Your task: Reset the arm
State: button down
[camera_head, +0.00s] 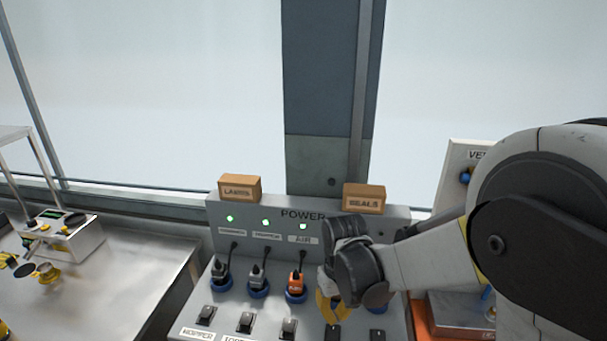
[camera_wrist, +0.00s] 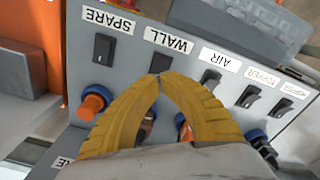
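My gripper (camera_head: 330,308) is low over the right part of the grey power panel (camera_head: 392,222), with my arm reaching in from the right. In the wrist view the two yellow fingers of my gripper (camera_wrist: 160,77) curve together and their tips meet. The tips are close to the black switch under the WALL label (camera_wrist: 168,41); I cannot tell whether they touch it. Nothing is seen held between the tips. The panel shows upside down in the wrist view, with the SPARE (camera_wrist: 107,19) and AIR (camera_wrist: 221,60) labels to either side.
Two grey plugs (camera_head: 219,276) (camera_head: 257,276) and an orange plug (camera_head: 296,285) sit in blue sockets. Three green lights are lit above. Boxes labelled LAMPS (camera_head: 240,188) and SEALS (camera_head: 364,198) stand on the panel top. A metal table (camera_head: 130,275) is at left.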

jog(key=s+d+r+m+t+b, duration=0.3)
jog(key=s+d+r+t+b, duration=0.1)
jog(key=s+d+r+t, duration=0.3)
jog(key=s+d+r, duration=0.2)
jog(key=s+r, duration=0.2)
jog(key=s, duration=0.2)
jog(key=shift+d+r+m, duration=0.3)
jog(key=shift+d, duration=0.05)
